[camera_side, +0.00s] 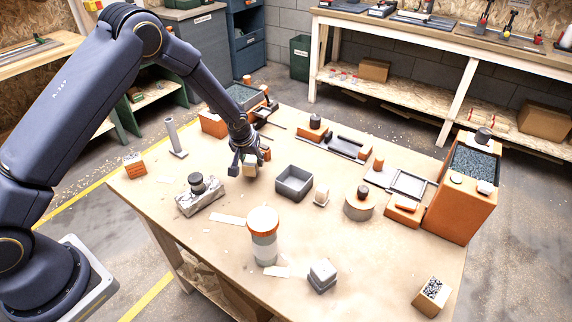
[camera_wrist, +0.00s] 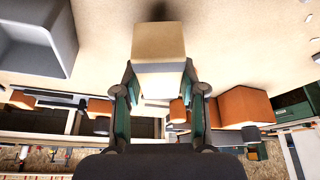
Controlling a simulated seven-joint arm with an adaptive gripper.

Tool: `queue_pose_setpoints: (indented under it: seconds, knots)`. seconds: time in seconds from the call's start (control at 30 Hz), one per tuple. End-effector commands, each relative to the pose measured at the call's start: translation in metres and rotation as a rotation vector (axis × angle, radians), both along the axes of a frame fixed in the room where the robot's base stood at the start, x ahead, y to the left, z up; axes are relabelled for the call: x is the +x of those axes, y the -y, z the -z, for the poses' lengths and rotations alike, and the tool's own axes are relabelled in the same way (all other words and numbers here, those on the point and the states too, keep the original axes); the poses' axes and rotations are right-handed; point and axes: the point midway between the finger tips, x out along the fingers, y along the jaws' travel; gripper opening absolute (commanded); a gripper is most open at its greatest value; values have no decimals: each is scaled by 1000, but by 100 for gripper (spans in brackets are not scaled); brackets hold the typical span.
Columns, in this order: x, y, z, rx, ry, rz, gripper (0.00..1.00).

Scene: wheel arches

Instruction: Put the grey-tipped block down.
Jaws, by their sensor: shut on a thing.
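My gripper (camera_side: 244,166) points down over the back-left middle of the table. Its fingers are shut on a pale tan block (camera_side: 250,170), which also shows between the two fingers in the wrist view (camera_wrist: 158,42). A dark shadow lies on the table just beyond the block in the wrist view. The block seems close to the tabletop, but I cannot tell whether it touches.
A grey open tray (camera_side: 309,187) stands just right of my gripper and shows at upper left in the wrist view (camera_wrist: 68,40). A rough grey block with a dark knob (camera_side: 200,197) is to the left. An orange-topped jar (camera_side: 263,240) stands in front. Bare tabletop lies between.

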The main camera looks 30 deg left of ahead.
Motion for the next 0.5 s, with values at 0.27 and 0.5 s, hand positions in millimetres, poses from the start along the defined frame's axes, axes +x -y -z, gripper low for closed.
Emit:
queue_pose_setpoints:
  seconds: [0.27,0.5]
  knots:
    - [-1,0,28,1,-1,1,6]
    - [-2,0,29,0,-2,1,6]
